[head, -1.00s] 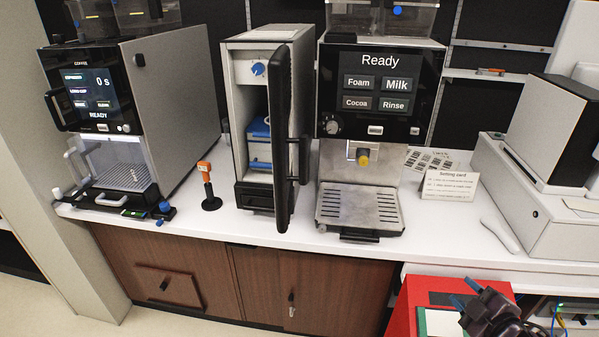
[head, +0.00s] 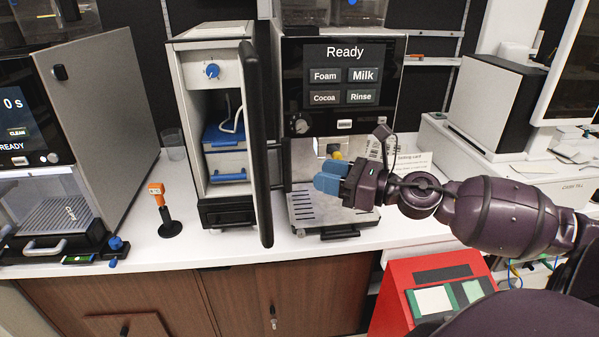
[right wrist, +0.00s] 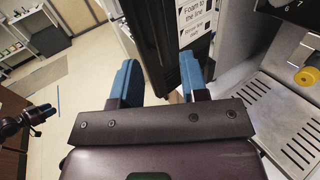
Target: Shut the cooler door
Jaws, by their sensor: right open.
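The cooler (head: 200,55) is a narrow grey cabinet on the counter, with blue containers (head: 226,140) inside. Its black door (head: 257,150) stands open, seen almost edge-on in the head view, with a dark handle (head: 283,168) on its right side. My right gripper (head: 333,176) has blue fingers and is open, to the right of the door and handle, in front of the drinks machine. In the right wrist view, the open fingers (right wrist: 160,80) point toward a tall dark panel, seemingly the door (right wrist: 158,40). I cannot tell whether they touch it. A dark jointed shape (right wrist: 28,120) at left may be my left gripper.
The drinks machine (head: 375,60) with its drip tray (head: 310,212) stands just right of the cooler. An orange-topped tool (head: 157,190) stands on the counter to the left, near the coffee machine (head: 95,110). A red box (head: 395,295) sits low at right.

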